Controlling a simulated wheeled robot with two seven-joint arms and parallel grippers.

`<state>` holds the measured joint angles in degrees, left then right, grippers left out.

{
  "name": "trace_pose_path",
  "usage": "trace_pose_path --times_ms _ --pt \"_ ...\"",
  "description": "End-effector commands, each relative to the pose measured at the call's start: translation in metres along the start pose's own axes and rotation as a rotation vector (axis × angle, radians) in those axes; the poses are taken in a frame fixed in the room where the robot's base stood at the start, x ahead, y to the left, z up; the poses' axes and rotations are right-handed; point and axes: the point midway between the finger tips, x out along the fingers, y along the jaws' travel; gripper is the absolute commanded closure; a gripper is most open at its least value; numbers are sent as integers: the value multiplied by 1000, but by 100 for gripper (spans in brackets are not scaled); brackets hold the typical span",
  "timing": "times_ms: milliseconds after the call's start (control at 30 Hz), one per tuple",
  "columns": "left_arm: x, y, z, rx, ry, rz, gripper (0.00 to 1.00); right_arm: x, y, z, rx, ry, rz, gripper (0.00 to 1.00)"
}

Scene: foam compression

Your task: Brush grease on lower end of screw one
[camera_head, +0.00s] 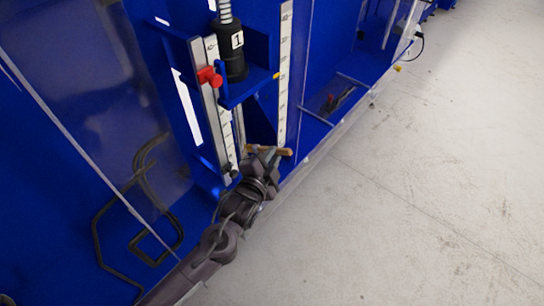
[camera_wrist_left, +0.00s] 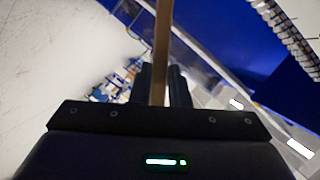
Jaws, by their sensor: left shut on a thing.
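The ribbed metal screw (camera_head: 225,12) stands above a black cylinder (camera_head: 236,62) labelled "1" at the top of the head view. The cylinder rests on a blue bracket, and the screw's upper part is cut off by the frame edge. My left gripper (camera_head: 267,159) is below and slightly right of that bracket, apart from the screw. It is shut on a brush with a wooden handle (camera_head: 284,152). In the left wrist view the handle (camera_wrist_left: 161,45) runs up between the dark fingers (camera_wrist_left: 165,86). The bristles cannot be made out. My right gripper is not in view.
A white ruler (camera_head: 285,70) stands right of the cylinder, another scale (camera_head: 226,125) to its left. A red knob (camera_head: 208,76) sits on the left rail. Dark bent rods (camera_head: 100,235) are at the left. Bare floor (camera_head: 430,170) lies to the right.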

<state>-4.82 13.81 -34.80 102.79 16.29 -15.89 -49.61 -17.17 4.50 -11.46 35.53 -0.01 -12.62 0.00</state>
Motion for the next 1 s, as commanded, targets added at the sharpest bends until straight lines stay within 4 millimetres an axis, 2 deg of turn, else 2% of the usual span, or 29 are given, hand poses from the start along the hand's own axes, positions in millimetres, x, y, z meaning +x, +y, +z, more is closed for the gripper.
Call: trace_pose_path --times_ms 200,633,1000 --pt "0 -2 0 1 -1 -2 100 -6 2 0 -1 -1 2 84" --pt "7 26 18 1 -3 -2 100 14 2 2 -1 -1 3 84" --pt "11 40 26 0 -3 -2 100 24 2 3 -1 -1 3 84"
